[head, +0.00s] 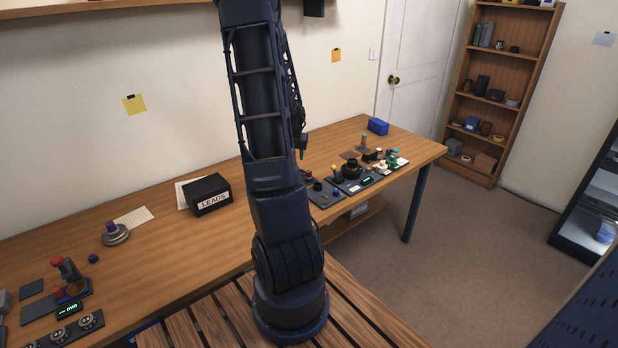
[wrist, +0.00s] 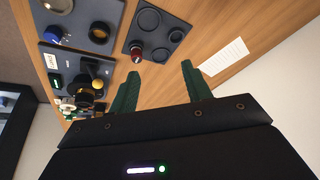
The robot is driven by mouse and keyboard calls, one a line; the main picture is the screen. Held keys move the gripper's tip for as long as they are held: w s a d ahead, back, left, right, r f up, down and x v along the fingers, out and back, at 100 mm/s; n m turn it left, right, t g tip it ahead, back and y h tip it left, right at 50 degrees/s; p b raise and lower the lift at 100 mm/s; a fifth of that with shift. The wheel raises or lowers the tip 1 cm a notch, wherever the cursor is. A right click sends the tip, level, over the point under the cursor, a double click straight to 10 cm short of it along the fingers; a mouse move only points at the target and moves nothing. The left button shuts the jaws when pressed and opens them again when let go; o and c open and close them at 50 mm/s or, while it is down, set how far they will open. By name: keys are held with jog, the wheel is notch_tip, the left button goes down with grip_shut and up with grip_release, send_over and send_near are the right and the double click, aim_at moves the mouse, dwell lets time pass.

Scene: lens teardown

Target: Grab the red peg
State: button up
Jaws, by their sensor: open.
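A small red piece with a pale ring, which looks like the red peg (wrist: 136,52), stands at the corner of a dark tray with round recesses (wrist: 160,20) in the wrist view. A red bit beside my arm in the head view (head: 309,175) may be the same piece. My gripper (wrist: 160,72) has its two green fingers apart with nothing between them. The red piece is beyond the fingertips, near the left one, and apart from them. In the head view my arm hides most of the gripper.
A black LEADS box (head: 208,195) stands on the bench. Other red-topped parts (head: 57,261) are at the bench's left end. Bare wood lies between.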

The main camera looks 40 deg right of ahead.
jog(key=h, duration=0.1)
send_near(309, 171)
jog(key=a, duration=0.1)
jog(key=shift+m+g, duration=0.3)
jog(key=shift+m, duration=0.1)
jog(key=shift+x, duration=2.65)
jog(key=d+f, duration=0.1)
jog(key=w+d+f, duration=0.1)
jog(key=shift+f, duration=0.3)
jog(key=shift+x, duration=0.9)
jog(key=c, duration=1.1)
jog(key=shift+o, duration=0.2)
jog(key=shift+w+r, duration=0.1)
jog(key=shift+r, duration=0.05)
